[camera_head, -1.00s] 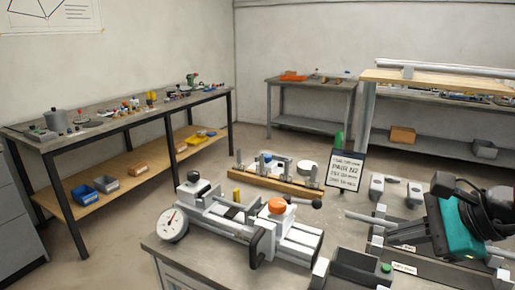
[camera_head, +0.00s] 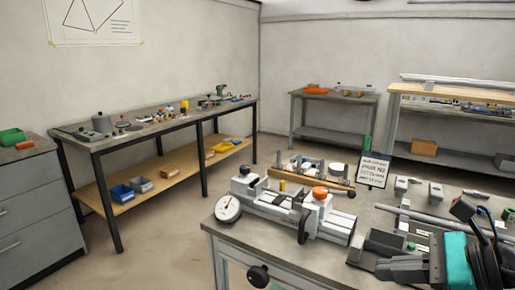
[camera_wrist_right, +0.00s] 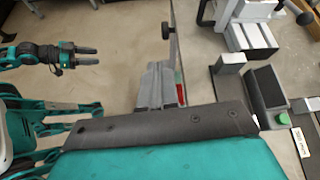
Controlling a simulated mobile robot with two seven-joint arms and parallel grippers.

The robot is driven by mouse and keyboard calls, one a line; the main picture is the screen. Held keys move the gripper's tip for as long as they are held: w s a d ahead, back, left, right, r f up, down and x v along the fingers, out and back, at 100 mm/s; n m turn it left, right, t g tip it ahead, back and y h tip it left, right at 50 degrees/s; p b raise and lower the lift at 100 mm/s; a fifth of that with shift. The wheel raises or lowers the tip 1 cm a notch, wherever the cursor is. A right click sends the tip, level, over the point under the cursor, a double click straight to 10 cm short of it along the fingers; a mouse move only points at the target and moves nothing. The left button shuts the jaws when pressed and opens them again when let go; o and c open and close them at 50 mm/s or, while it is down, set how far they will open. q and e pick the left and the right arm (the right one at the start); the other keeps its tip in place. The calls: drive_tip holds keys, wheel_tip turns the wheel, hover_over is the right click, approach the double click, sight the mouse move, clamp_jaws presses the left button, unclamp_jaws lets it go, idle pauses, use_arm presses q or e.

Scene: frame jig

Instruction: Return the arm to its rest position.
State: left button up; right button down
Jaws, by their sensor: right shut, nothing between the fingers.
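My right gripper shows at the lower right of the head view, with its teal housing (camera_head: 459,262) and grey fingers low beside the workbench's jig parts. In the right wrist view the right gripper (camera_wrist_right: 160,85) has its grey fingers together, with nothing between them. My left gripper (camera_wrist_right: 88,56) shows at the upper left of the right wrist view, over bare floor. Its two dark fingers are apart and hold nothing. The left arm does not show in the head view.
A long side bench (camera_head: 150,135) stands left. Floor between is clear.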

wheel_tip(320, 180, down, 18)
drive_tip(key=s+n+t+h+p, duration=0.3)
drive_tip(key=n+t+h, duration=0.45)
drive_tip(key=n, duration=2.55)
drive_tip(key=s+a+f+m+g, duration=0.3)
drive_tip(key=s+f+m, duration=0.4)
drive_tip(key=f, duration=0.2)
drive_tip(key=shift+a+h, duration=0.3)
drive_tip(key=shift+h, duration=0.15)
drive_tip(key=shift+g, duration=0.25)
